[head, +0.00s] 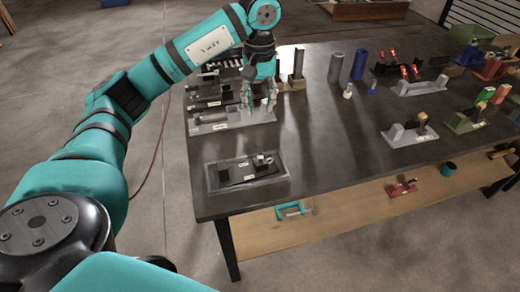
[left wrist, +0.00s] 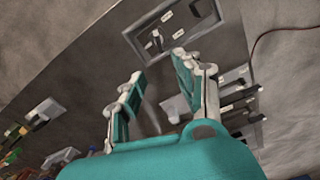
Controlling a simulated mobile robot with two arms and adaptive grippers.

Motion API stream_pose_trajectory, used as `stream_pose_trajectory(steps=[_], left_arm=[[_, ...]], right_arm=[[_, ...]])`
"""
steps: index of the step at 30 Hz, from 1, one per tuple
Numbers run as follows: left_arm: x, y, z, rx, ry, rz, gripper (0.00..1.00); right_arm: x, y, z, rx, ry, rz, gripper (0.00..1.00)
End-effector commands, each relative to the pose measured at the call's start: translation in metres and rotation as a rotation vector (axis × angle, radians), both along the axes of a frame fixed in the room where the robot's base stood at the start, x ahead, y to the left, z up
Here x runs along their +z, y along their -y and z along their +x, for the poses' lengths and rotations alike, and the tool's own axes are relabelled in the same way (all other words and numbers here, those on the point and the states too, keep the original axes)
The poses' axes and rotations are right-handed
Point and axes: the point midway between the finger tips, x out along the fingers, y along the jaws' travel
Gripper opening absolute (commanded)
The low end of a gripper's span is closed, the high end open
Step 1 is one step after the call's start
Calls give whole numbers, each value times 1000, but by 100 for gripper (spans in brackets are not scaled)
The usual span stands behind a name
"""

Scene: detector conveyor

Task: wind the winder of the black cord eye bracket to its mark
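My left gripper (head: 259,108) points down over the left part of the dark table, close beside the row of grey bases with black parts. In the left wrist view its two fingers (left wrist: 158,68) are apart with nothing held between them. A grey fixture with black blocks (head: 208,99) stands just left of the gripper, and a longer grey base (head: 232,120) lies in front of it. The labels are too small to read, so I cannot tell which piece is the black cord eye bracket or see its winder and mark. My right gripper is out of view.
A grey tray (head: 217,187) with black pieces lies at the near left; it also shows in the left wrist view (left wrist: 133,38). Grey and blue cylinders (head: 335,67) stand behind. More brackets (head: 410,135) fill the right side. The table's middle is mostly clear.

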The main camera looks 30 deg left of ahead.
Motion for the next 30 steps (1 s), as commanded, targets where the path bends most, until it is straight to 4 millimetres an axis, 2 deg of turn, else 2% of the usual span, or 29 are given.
stream_pose_trajectory(steps=[5,21,25,30], left_arm=[[-28,1,-2,-1,-7,-2,34],[-141,2,-1,0,-5,-6,34],[-158,2,-1,0,-3,-6,34],[-168,2,0,0,-1,-7,34]], right_arm=[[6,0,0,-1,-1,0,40],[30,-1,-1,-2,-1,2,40],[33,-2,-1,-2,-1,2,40],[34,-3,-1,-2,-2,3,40]])
